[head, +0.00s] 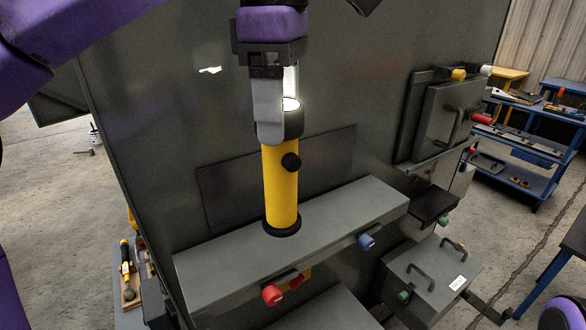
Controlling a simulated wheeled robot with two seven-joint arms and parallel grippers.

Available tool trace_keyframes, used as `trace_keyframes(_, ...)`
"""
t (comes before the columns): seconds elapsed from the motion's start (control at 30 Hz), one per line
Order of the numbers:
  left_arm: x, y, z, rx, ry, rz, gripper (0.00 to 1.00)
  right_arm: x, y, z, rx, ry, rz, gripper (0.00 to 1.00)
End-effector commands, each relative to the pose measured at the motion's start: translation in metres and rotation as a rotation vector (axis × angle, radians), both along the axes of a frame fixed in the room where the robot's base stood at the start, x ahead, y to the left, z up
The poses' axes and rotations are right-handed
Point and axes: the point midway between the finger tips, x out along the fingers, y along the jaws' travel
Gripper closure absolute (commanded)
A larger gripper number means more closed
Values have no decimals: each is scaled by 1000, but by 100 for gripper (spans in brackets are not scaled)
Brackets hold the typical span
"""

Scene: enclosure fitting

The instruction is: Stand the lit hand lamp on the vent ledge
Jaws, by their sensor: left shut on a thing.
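The yellow hand lamp (280,185) is upright in the head view, with a dark round foot and a black knob on its side. Its top glows white, so it is lit. My left gripper (278,118) comes down from above and is shut on the lamp's dark head. The lamp's foot is over the top of the grey vent ledge (345,207), near its middle and within its edges. It looks to be touching the ledge, but a small gap cannot be ruled out. My right gripper is not in view.
A dark panel (222,198) lies on the enclosure wall behind the lamp. A red knob (272,295) and a blue knob (366,242) stick out of the ledge's front. A grey box with handles (432,280) stands at right. The ledge top is clear on both sides.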

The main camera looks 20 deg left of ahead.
Motion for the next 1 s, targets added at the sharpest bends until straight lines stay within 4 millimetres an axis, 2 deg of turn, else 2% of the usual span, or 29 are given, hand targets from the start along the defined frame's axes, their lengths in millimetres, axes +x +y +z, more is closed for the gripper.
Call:
trace_keyframes(0.07,28,10,-11,-2,9,2,97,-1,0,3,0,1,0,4)
trace_keyframes(0.1,39,15,-23,-1,11,1,97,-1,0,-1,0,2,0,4)
trace_keyframes(0.2,60,22,-49,0,14,2,97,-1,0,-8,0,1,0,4)
trace_keyframes(0.3,73,27,-63,-1,15,0,97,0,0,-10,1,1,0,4)
trace_keyframes(0.47,87,34,-81,-1,16,2,97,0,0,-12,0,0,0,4)
trace_keyframes(0.6,85,33,-105,-1,14,-1,97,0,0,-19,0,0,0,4)
trace_keyframes(0.93,85,33,-109,-1,13,1,97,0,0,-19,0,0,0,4)
trace_keyframes(0.97,85,33,-109,-1,13,1,31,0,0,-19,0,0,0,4)
trace_keyframes(1.0,85,33,-109,-1,13,1,18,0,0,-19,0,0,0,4)
